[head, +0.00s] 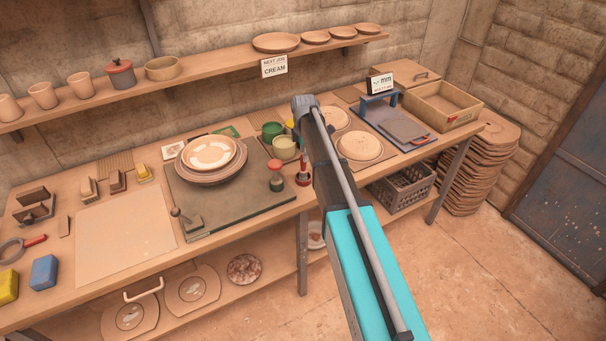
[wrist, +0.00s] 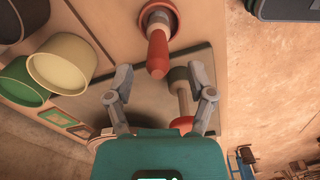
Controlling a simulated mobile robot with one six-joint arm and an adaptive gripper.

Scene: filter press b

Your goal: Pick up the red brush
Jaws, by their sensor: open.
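The red brush (wrist: 157,52) stands in a round terracotta-coloured holder, its red handle pointing toward the wrist camera. In the head view the red brush (head: 303,178) is beside my arm, near the front edge of the bench. My gripper (wrist: 162,92) is open and empty in the wrist view. The brush's handle end shows just above the gap between the fingertips, and I see no contact. My gripper cannot be made out in the head view.
Green and cream pots (head: 284,147) stand just behind the brushes. A grey-green board (head: 240,212) with stacked plates lies to the left. Round clay slabs (head: 359,146) lie to the right. The bench's front edge is close, with open floor beyond.

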